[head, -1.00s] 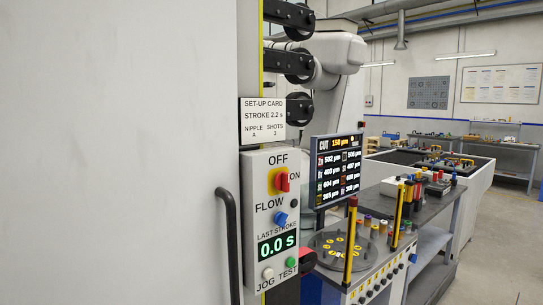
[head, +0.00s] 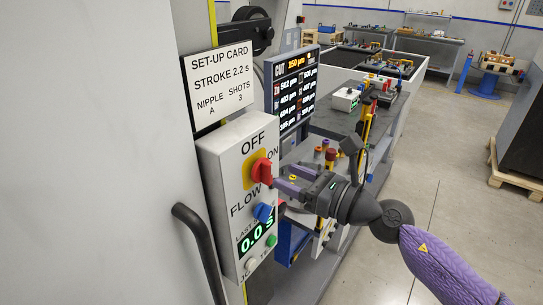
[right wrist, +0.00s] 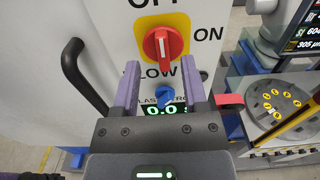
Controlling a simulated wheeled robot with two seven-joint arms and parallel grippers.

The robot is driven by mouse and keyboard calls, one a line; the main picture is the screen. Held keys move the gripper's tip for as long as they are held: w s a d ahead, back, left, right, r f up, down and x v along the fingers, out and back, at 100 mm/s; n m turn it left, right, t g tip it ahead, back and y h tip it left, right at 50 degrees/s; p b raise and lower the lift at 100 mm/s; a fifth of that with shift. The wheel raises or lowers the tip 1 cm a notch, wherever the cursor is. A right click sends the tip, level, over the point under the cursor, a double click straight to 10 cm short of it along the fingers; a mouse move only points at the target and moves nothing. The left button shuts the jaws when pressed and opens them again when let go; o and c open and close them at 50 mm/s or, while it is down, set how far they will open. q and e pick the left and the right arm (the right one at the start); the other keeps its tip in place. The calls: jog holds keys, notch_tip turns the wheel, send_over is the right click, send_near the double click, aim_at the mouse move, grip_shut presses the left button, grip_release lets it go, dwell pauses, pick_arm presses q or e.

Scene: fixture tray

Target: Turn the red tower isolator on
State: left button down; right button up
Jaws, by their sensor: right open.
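The red isolator knob (head: 262,171) sits on a yellow plate (head: 248,166) on the light grey control box, between the words OFF and ON. In the right wrist view the red knob (right wrist: 168,45) has its grip bar roughly upright, in line with OFF. My right gripper (head: 283,181) has two purple fingers and is open, pointing at the box. In the right wrist view its fingertips (right wrist: 160,67) lie either side of and slightly below the knob, with nothing between them. Whether they touch the box is unclear. My left gripper is out of view.
Below the knob are a blue FLOW knob (head: 264,212), a 0.0 s display (head: 257,236) and JOG and TEST buttons. A black handle (head: 198,248) stands left of the box. A screen (head: 292,88) and a round fixture tray (right wrist: 272,103) are to the right.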

aim_at(271, 169)
jog(key=shift+x, duration=1.95)
jog(key=shift+w+f, duration=0.1)
jog(key=shift+d, duration=0.1)
grip_shut()
